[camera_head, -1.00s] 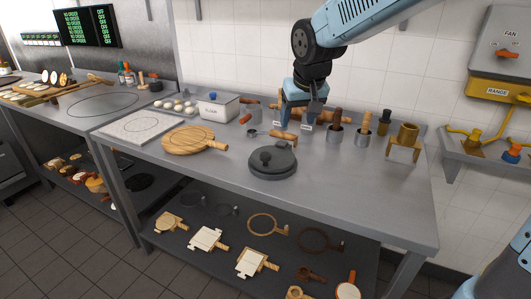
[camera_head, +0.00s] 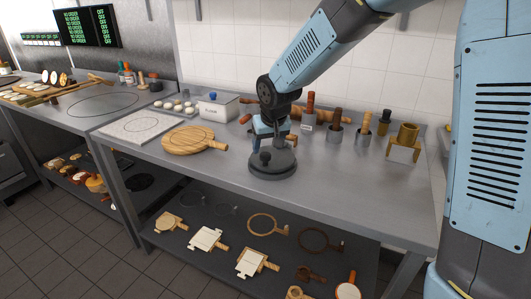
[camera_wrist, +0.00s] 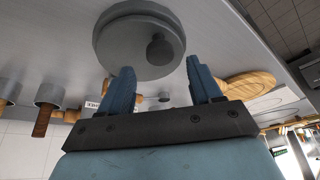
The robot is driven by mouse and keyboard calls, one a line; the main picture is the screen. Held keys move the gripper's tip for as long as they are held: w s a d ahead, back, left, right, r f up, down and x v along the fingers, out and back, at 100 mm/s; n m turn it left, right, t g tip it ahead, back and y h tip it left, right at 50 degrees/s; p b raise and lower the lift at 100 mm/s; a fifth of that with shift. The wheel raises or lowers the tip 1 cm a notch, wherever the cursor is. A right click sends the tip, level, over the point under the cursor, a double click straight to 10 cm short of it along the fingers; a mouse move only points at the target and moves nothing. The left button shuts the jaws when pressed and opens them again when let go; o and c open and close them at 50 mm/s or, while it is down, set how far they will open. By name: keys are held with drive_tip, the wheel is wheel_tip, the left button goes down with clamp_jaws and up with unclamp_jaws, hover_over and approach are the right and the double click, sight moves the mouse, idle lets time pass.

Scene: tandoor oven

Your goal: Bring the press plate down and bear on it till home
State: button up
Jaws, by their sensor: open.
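The press (camera_head: 281,171) is a dark grey round disc with an upright knob, standing on the steel table. Its upper plate and knob (camera_wrist: 160,48) show in the wrist view.
A round wooden board (camera_head: 188,141) lies left of the press. Metal cups with wooden-handled tools (camera_head: 336,134) and a brass stand (camera_head: 404,145) stand to the right. The table front right is clear.

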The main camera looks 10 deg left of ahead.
sight(265, 154)
drive_tip(key=shift+x, duration=2.15)
drive_tip(key=shift+c, duration=0.4)
clamp_jaws()
